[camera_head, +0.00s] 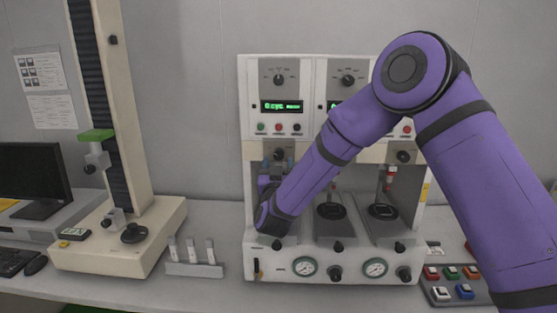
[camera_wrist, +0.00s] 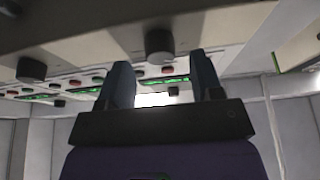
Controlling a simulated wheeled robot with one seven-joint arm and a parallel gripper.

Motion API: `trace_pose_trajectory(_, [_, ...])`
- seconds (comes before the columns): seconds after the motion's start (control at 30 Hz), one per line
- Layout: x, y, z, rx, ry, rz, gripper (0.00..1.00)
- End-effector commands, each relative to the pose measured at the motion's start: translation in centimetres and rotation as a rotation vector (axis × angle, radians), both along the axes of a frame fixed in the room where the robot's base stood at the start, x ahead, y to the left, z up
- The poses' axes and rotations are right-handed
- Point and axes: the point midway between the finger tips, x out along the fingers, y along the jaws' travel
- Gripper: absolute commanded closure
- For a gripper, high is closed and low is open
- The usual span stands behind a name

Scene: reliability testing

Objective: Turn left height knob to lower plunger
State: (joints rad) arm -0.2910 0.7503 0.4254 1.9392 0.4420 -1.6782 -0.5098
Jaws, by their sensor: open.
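The testing machine (camera_head: 251,215) stands at the centre of the bench. Its left height knob (camera_head: 279,154) is a dark round knob on a grey plate above the left bay. My gripper (camera_head: 281,166) is at the left bay, just below this knob, with its wrist in front of the bay. In the wrist view, the two dark fingers of my gripper (camera_wrist: 161,68) are apart and empty. A black knob (camera_wrist: 159,42) shows between and just past the fingertips; I cannot tell whether they touch it. The left plunger is hidden behind my arm.
Another dark knob (camera_head: 403,156) is at the machine's right. Gauges (camera_head: 305,266) and lower knobs (camera_head: 335,273) line the front. A tall test stand (camera_head: 120,245) and a tube rack (camera_head: 194,269) stand left. A button box (camera_head: 452,285) is at the right.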

Motion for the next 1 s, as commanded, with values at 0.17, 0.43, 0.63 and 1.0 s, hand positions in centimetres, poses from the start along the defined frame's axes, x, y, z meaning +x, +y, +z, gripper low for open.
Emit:
trace_pose_trajectory(0.17, [1.8,-0.1,0.7,0.002,0.0,-0.001,0.4])
trace_pose_trajectory(0.43, [2.4,-0.1,1.0,0.001,0.001,0.0,0.4])
trace_pose_trajectory(0.63, [2.4,-0.1,1.0,0.0,0.0,0.0,0.54])
trace_pose_trajectory(1.0, [2.4,-0.1,1.0,0.009,0.0,0.0,0.89])
